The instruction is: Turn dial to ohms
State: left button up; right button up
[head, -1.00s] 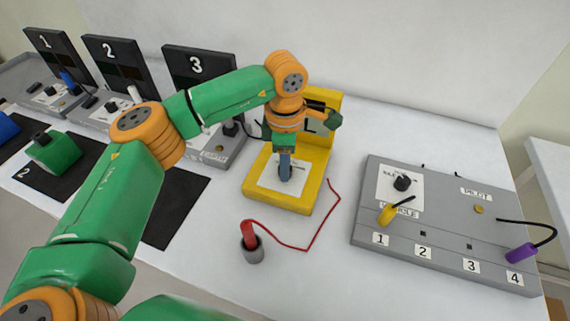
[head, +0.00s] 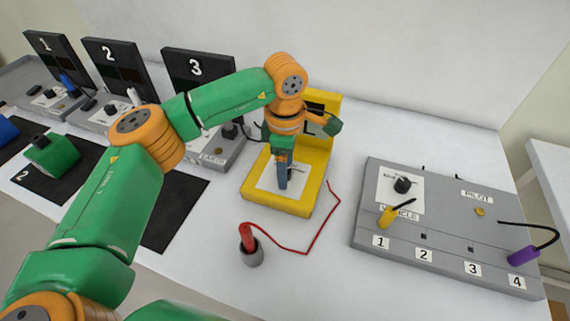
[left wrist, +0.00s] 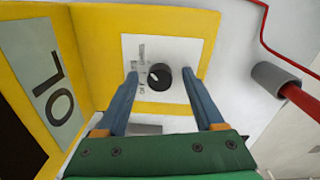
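The yellow meter (head: 300,207) stands in the middle of the table, with an upright back and a flat base. Its black dial (left wrist: 159,76) sits on a white label in the left wrist view, with a pale pointer mark. The display (left wrist: 54,93) reads "OL". My left gripper (head: 283,185) is over the base, pointing down. In the left wrist view its blue fingers (left wrist: 161,77) are apart, one on each side of the dial, with visible gaps. In the head view my gripper hides the dial. My right gripper is not in view.
A red probe (head: 248,236) stands in a grey holder (head: 251,256) in front of the meter, its red lead looping nearby. A grey panel (head: 450,258) with a knob and yellow and purple plugs is at right. Numbered stations with dark screens (head: 199,68) stand at left.

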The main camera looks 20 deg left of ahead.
pick_arm(q)
notch_tip(320, 180, up, 7)
jog(key=shift+s+r+b, duration=0.1)
jog(key=shift+b, duration=0.3)
dwell(0.4)
